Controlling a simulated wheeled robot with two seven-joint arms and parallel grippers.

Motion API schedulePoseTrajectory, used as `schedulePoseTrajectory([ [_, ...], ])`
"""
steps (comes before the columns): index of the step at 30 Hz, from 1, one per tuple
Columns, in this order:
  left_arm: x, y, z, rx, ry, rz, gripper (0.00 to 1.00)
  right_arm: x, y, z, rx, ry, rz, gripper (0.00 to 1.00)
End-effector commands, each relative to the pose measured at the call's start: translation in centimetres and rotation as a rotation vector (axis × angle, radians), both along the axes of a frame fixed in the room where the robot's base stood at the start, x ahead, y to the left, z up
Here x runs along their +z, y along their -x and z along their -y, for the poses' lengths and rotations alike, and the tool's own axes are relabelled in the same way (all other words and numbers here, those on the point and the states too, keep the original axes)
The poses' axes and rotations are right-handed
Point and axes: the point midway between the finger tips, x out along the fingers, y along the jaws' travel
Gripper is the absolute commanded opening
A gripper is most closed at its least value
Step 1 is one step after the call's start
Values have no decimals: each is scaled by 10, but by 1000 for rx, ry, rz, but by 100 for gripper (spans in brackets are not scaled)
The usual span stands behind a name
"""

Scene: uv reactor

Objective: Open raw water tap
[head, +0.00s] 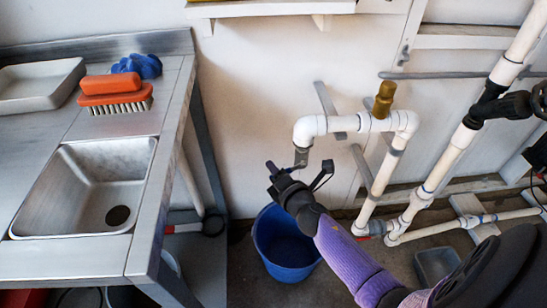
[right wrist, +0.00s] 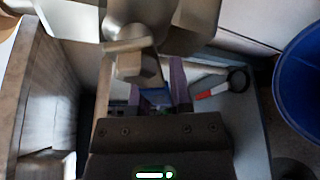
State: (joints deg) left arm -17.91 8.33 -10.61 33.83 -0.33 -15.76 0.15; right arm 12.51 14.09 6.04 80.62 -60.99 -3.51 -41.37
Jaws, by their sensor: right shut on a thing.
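In the right wrist view the tap's metal body (right wrist: 130,62) is just ahead of my fingers. My right gripper (right wrist: 157,92) is shut on a small bluish part at the tap, which looks like its handle. The fingers hide most of this part, so its angle cannot be told. My left gripper is not in view.
A blue bucket (head: 285,245) stands on the floor below. A steel sink bench (head: 150,185) is close on the left, with an orange brush (head: 115,95) and a grey tray (head: 40,82). White pipes (head: 380,185) run along the wall to the right, with a brass fitting (head: 383,99).

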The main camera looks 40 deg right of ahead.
Motion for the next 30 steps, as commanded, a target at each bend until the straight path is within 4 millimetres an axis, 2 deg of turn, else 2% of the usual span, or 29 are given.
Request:
schedulePoseTrajectory([
  [15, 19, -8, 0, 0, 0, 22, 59, -21, 11, 18, 0, 381, -232, 0],
  [30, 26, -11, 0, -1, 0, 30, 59, -29, 17, 28, 0, 549, -337, 0],
])
